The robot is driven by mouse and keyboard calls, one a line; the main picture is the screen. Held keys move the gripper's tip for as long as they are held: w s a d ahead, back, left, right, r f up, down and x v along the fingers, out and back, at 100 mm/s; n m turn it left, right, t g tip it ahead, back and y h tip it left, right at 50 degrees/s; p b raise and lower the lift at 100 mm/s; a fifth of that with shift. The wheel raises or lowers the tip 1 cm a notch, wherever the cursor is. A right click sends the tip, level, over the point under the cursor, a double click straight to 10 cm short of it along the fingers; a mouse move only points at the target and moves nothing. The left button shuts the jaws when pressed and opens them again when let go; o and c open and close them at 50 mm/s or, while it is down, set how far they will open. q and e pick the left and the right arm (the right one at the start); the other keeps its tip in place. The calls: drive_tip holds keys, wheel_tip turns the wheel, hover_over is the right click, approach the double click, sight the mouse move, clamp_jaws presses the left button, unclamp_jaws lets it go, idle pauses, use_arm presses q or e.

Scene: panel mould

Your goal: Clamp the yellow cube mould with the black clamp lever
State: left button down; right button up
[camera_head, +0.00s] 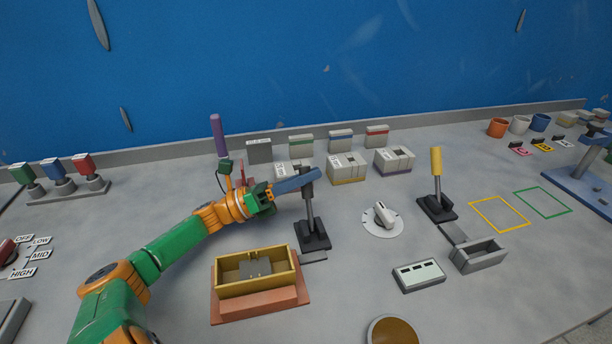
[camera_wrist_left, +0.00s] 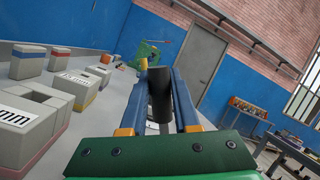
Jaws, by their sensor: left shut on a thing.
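The yellow cube mould (camera_head: 228,287) is an open-topped box on a reddish base plate at the front left of centre in the head view. A grey piece shows inside it. The black clamp lever (camera_head: 310,212) stands nearly upright on its black base, just behind and right of the mould. My left gripper (camera_head: 306,178) is shut on the upper part of the black lever. In the left wrist view the black handle (camera_wrist_left: 160,95) is between my two blue fingers. My right gripper is not in view.
A yellow-handled lever (camera_head: 436,172) stands to the right, with a grey open box (camera_head: 478,256) near it. A white dial (camera_head: 383,220) lies between the levers. A purple-handled lever (camera_head: 217,136) is behind my left arm. Several grey moulds (camera_head: 347,168) line the back.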

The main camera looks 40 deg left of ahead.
use_arm(q)
drive_tip(key=s+d+m, duration=0.1)
drive_tip(key=m, duration=0.1)
drive_tip(key=s+d+m+g+h+b, duration=0.1)
drive_tip(key=m, duration=0.1)
drive_tip(key=s+d+r+m+g, duration=0.1)
drive_tip(key=m, duration=0.2)
drive_tip(key=shift+d+h+b, duration=0.35)
drive_tip(key=shift+h, duration=0.05)
drive_tip(key=shift+d+r+g, duration=0.1)
drive_tip(key=shift+g, duration=0.3)
drive_tip(key=c, duration=0.7)
unclamp_jaws()
drive_tip(key=shift+o, duration=0.2)
drive_tip(key=shift+s+a, duration=0.15)
drive_tip(key=shift+a, duration=0.05)
drive_tip(key=s+a+b, duration=0.2)
drive_tip(key=s+a, duration=0.6)
drive_tip(key=a, duration=0.1)
drive_tip(key=shift+s+a, duration=0.2)
drive_tip(key=shift+a, duration=0.15)
